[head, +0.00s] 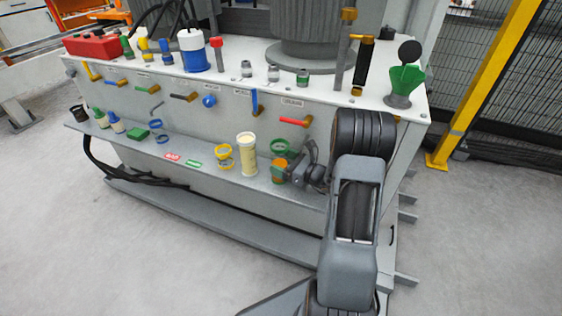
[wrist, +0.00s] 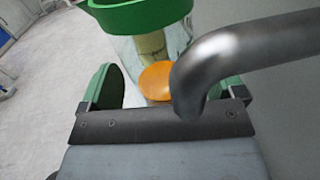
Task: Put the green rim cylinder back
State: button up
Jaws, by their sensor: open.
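The green rim cylinder (head: 280,146) shows its green upper rim on the front shelf in the head view. In the wrist view the green rim (wrist: 138,17) is at the top, with a clear body below it. My gripper (head: 302,170) is at the shelf beside it, fingers apart. In the wrist view the green finger pads of my gripper (wrist: 165,88) lie on both sides of the clear body's lower part. Whether they touch it I cannot tell.
A cream cylinder (head: 247,154) and a yellow-rimmed cylinder (head: 224,157) stand left on the shelf (head: 207,167). An orange piece (head: 279,171) is close to my gripper. A bent grey tube (wrist: 245,50) crosses the wrist view. Handles line the cabinet front above.

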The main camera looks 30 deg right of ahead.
jog(key=p+v, duration=0.2)
jog(key=v, duration=0.8)
jog(key=shift+s+d, duration=0.1)
jog(key=shift+s, duration=0.1)
jog(key=s+a+r+n+g+y, duration=0.1)
jog(key=s+a+r+n+g, duration=0.15)
jog(key=a+n+g, duration=0.5)
jog(key=s+a+r+n+g, duration=0.2)
jog(key=s+a+n+g, duration=0.2)
jog(key=a+n+g, duration=0.4)
jog(key=s+a+r+n+t+h, duration=0.2)
jog(key=s+r+n+h, duration=0.3)
jog(key=n+h, duration=0.5)
jog(key=n+t, duration=0.1)
jog(key=n, duration=0.3)
jog(key=shift+s+r+h, duration=0.25)
jog(key=shift+s+h, duration=0.1)
jog(key=shift+h, duration=0.05)
